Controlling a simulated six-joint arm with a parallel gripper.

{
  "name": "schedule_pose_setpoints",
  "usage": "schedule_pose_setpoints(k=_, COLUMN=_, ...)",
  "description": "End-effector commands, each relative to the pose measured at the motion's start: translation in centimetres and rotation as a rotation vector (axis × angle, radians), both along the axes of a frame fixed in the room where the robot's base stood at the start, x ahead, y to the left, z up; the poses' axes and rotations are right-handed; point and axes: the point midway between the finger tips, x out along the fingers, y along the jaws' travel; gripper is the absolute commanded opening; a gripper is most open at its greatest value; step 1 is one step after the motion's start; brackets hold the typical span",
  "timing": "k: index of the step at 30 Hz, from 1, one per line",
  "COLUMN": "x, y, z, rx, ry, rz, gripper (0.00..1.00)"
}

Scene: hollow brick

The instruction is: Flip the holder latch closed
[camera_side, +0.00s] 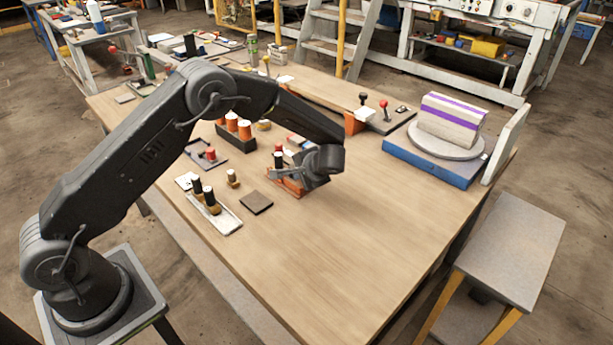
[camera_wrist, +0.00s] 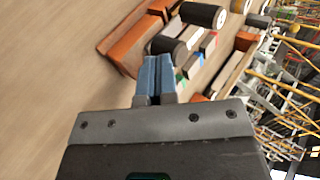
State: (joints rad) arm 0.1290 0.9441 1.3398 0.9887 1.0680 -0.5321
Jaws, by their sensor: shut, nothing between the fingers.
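An orange holder (camera_side: 288,187) sits on the table near its middle, partly hidden behind my wrist. A black upright peg (camera_side: 278,160) stands at it. My gripper (camera_side: 279,173) is low over the holder, its fingers shut and empty. In the wrist view, the blue-grey fingertips (camera_wrist: 155,60) are together, close to a black cylinder (camera_wrist: 166,46) and beside a long orange-brown part (camera_wrist: 132,42). I cannot tell whether the fingertips touch either one. I cannot make out which part is the latch, or how it is set.
A rack of orange-topped cylinders (camera_side: 235,130) stands behind the holder. A white tray with dark pegs (camera_side: 214,213) and a dark square pad (camera_side: 256,202) lie to the left. A purple-striped brick (camera_side: 449,120) rests on a round plate at the right. The front right tabletop is clear.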

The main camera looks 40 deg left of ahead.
Motion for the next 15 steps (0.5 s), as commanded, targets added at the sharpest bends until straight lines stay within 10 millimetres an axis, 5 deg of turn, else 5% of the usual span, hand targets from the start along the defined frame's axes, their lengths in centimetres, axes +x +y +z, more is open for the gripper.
schedule_pose_setpoints(k=15, x=-0.19, y=-0.03, z=-0.04, rx=0.002, ry=0.001, rz=0.000, gripper=0.00)
